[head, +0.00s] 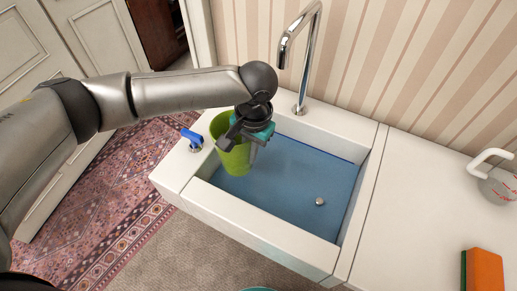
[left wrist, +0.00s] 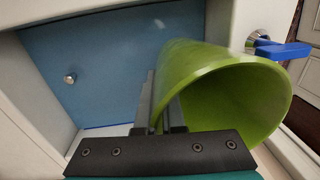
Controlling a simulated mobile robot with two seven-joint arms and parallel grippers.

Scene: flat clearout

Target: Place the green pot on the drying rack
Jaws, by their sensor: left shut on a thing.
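The green pot (head: 236,160) is a tapered, open-topped cup, held over the left end of the sink in the head view. My left gripper (head: 246,146) is shut on its wall near the rim. In the left wrist view the two fingers (left wrist: 160,108) pinch the wall of the green pot (left wrist: 250,105), whose mouth opens toward the camera. The pot looks empty and slightly tilted. I do not see a drying rack in either view. My right gripper is not in view.
The white sink (head: 262,232) has a blue basin floor (head: 290,180) with a round drain. A chrome faucet (head: 303,75) stands behind it, and a blue-handled tap (head: 192,138) at its left corner. On the right counter are an orange sponge (head: 484,271) and a white-handled vessel (head: 497,186).

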